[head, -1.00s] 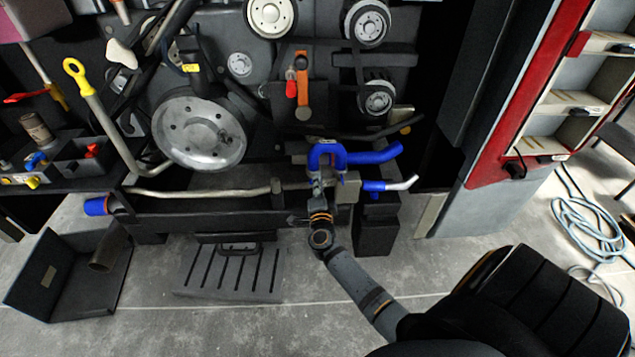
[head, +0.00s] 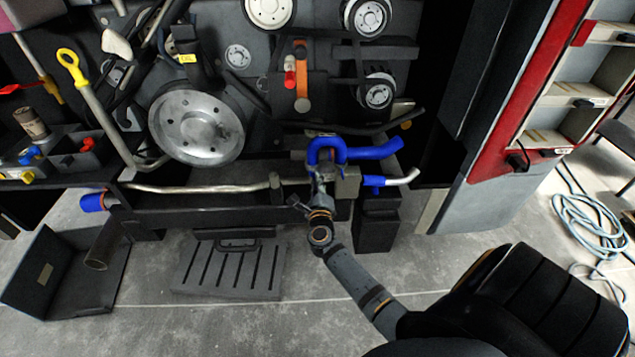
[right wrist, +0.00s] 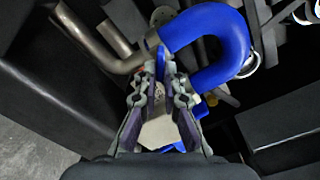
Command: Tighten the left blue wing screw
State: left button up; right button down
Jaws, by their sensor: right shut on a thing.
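My right gripper (head: 318,178) reaches up from the lower right to the pipes at the bottom of the engine. In the right wrist view its two fingers (right wrist: 161,72) close on a thin blue wing (right wrist: 161,60), which I take to be the left blue wing screw. The wing stands upright between the fingertips, beside a thick blue bent hose (right wrist: 232,40). The gripper hides the screw in the head view, and its lower part is hidden in the wrist view. My left gripper is not in view.
The blue hose (head: 372,152) curves just above the gripper. A metal pipe (head: 205,189) runs to its left, and a second blue hose piece with a pale end (head: 400,180) is to its right. A slotted grey case (head: 228,268) lies on the floor below.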

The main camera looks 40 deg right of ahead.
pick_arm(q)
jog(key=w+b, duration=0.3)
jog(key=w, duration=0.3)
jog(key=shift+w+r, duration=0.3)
pick_arm(e)
jog(key=shift+w+a+f+m, duration=0.1)
jog(key=shift+m, duration=1.2)
jog(key=shift+w+a+f+m, duration=0.1)
jog(key=shift+m, duration=1.2)
jog(key=shift+a+f+m, duration=0.1)
jog(key=shift+m, duration=1.2)
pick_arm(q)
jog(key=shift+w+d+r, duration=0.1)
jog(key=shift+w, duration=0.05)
pick_arm(e)
jog(key=c, duration=1.5)
grip_release()
jog(key=v, duration=1.2)
jog(key=shift+d, duration=0.1)
